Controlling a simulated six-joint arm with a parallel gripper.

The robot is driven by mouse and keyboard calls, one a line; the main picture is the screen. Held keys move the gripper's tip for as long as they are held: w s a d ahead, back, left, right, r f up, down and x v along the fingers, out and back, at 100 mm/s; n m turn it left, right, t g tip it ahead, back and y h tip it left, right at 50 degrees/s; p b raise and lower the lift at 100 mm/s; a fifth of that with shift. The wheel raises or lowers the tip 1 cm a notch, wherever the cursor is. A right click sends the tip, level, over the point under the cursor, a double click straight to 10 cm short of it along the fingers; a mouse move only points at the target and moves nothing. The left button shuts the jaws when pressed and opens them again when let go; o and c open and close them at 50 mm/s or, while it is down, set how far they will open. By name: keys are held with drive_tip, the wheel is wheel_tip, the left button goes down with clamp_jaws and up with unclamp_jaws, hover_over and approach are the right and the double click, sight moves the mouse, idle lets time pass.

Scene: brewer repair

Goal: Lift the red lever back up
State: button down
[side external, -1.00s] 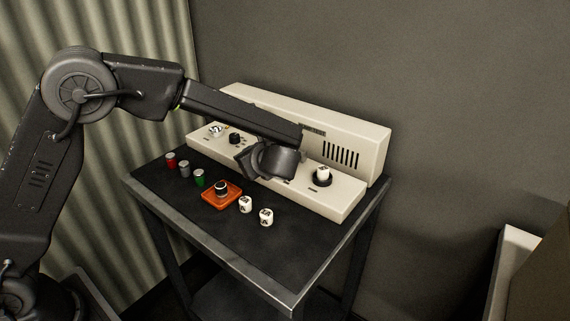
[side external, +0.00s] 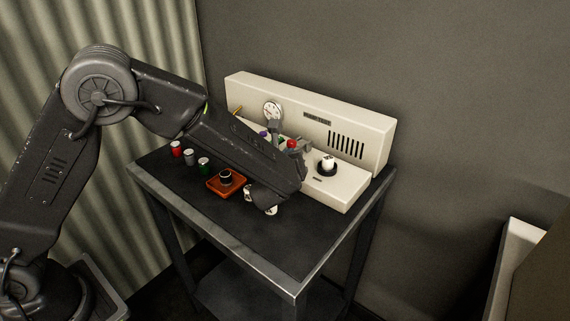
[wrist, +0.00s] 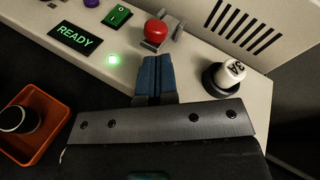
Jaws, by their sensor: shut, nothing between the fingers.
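The red lever's round knob (wrist: 156,30) shows in the wrist view, just beyond my fingertips, beside a grey bracket (wrist: 169,34) on the cream brewer panel. The red knob also shows in the side view (side external: 291,144), above the end of my arm. My gripper (wrist: 157,60) is shut and empty, its blue fingers side by side and pointing at the knob. A small gap shows between fingertips and knob in the wrist view; I cannot tell their true distance. The lever's shaft is mostly hidden.
A lit READY display (wrist: 75,37), a green switch (wrist: 117,15) and a glowing green light (wrist: 113,59) lie left of the lever. A white capsule marked 3A (wrist: 234,72) stands in a black holder at right. An orange tray (side external: 213,187) sits on the dark table.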

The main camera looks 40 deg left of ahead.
drive_tip(key=shift+x, duration=1)
drive_tip(key=shift+w+r, duration=0.2)
drive_tip(key=shift+r, duration=0.55)
